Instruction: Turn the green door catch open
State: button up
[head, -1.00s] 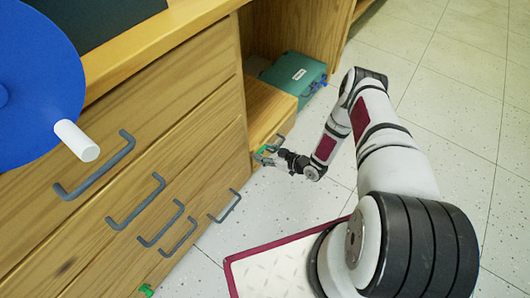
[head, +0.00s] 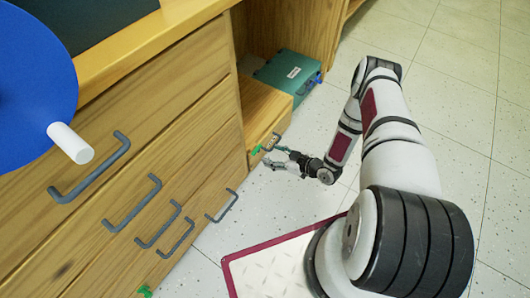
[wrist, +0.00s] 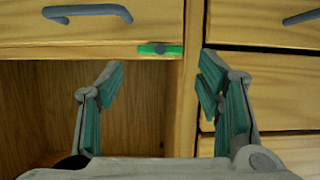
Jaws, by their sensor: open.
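The green door catch (wrist: 160,48) lies level, with a grey pivot in its middle, on the wooden rail below a drawer in the wrist view. In the head view the catch (head: 256,150) is small, at the cabinet's far lower corner. My gripper (wrist: 160,65) is open and empty, its fingers spread either side of and below the catch, apart from it. In the head view my gripper (head: 272,157) is just right of the catch. No closed door panel shows below the catch; I see a recessed wooden compartment (wrist: 130,115).
A drawer handle (wrist: 88,12) is above the catch, and more drawers (wrist: 270,80) are at the right. A teal box (head: 288,75) stands behind. Another green catch (head: 145,290) is low on the near cabinet. A blue disc (head: 35,80) is upper left. The tiled floor (head: 440,120) at right is clear.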

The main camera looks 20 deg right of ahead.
jog(key=shift+v, duration=2.7)
